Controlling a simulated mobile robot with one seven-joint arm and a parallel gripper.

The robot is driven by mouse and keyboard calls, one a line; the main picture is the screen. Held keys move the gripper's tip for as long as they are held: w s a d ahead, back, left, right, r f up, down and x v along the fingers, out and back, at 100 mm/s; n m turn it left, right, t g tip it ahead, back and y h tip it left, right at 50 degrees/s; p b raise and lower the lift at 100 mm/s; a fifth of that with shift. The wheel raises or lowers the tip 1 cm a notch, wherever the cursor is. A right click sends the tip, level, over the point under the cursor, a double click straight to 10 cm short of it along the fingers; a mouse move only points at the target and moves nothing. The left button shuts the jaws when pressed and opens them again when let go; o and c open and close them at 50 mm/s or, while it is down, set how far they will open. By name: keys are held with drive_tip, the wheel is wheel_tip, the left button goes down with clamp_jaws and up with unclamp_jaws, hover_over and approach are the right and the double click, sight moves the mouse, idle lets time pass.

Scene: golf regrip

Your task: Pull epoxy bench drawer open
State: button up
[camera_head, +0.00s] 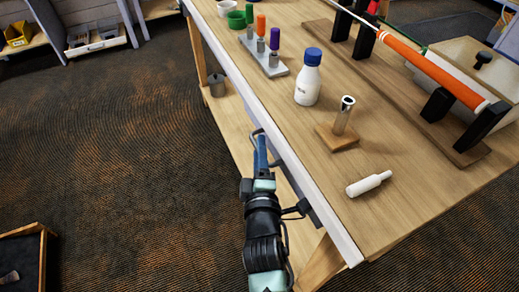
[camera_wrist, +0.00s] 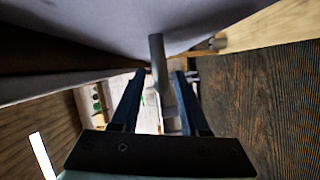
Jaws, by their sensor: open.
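The bench (camera_head: 352,100) has a pale wooden top with a light front edge. A grey drawer front (camera_head: 294,168) lies under that edge, mostly hidden from above. In the wrist view, a grey panel (camera_wrist: 95,35) fills the top, and a grey bar-like handle (camera_wrist: 157,62) runs down from it between my fingers. My gripper (camera_wrist: 160,82) is open, one blue finger on each side of the handle, with gaps visible. In the head view, my gripper (camera_head: 262,150) is at the bench's front edge, and its fingertips are partly hidden. I cannot see any drawer opening.
Free floor (camera_head: 120,150) lies to the left.

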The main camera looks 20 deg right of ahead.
drive_tip(key=shift+w+d, duration=0.15)
drive_tip(key=shift+w, duration=0.1)
clamp_jaws()
idle(1.4)
